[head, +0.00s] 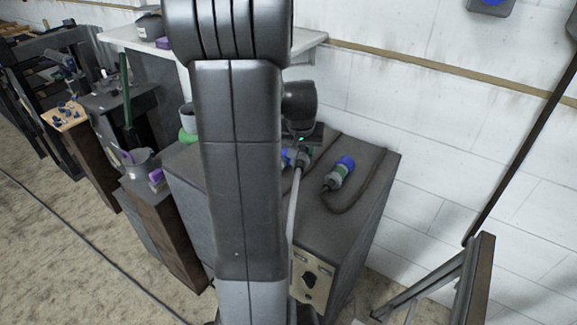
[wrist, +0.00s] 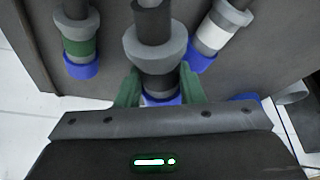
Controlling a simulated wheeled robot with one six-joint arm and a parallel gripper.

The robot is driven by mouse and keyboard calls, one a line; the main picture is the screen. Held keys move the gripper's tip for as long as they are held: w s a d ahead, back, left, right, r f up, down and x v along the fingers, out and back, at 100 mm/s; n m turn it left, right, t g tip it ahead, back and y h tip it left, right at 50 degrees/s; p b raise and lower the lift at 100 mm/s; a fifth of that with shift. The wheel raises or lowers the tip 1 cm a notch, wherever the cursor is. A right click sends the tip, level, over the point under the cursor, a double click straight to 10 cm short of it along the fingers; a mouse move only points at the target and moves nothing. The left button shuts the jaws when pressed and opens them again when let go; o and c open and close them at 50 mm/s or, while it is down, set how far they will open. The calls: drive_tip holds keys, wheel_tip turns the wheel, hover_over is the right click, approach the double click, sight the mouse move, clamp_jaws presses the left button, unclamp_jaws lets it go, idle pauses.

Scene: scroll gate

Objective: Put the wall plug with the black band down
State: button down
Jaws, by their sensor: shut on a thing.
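In the wrist view, the wall plug with the black band (wrist: 157,83) is between the two green fingers of my gripper (wrist: 158,90). It has a grey collar, a dark band and a blue end, partly hidden by my gripper. My gripper is shut on it. Whether the plug touches the surface below cannot be told. A plug with a green band (wrist: 80,45) is to the left and one with a white band (wrist: 214,36) to the right. In the head view, my arm hides most of the gripper and the held plug.
The grey cabinet (head: 330,222) carries a blue-ended plug with a green band (head: 338,174) and its dark cable. A knob panel (head: 308,279) is on its front. A white wall (head: 450,150) stands behind. A metal frame (head: 478,275) stands at the right.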

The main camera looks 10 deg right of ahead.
hover_over(301, 177)
wheel_tip(301, 177, down, 6)
drive_tip(key=shift+w+r, duration=0.1)
idle(0.3)
drive_tip(key=shift+f+b, duration=0.55)
drive_tip(key=c, duration=1)
unclamp_jaws()
drive_tip(key=shift+r, duration=0.1)
drive_tip(key=shift+o, duration=0.2)
drive_tip(key=shift+r+p, duration=0.55)
drive_tip(key=shift+p, duration=0.15)
drive_tip(key=v, duration=1.2)
drive_tip(key=shift+f, duration=0.1)
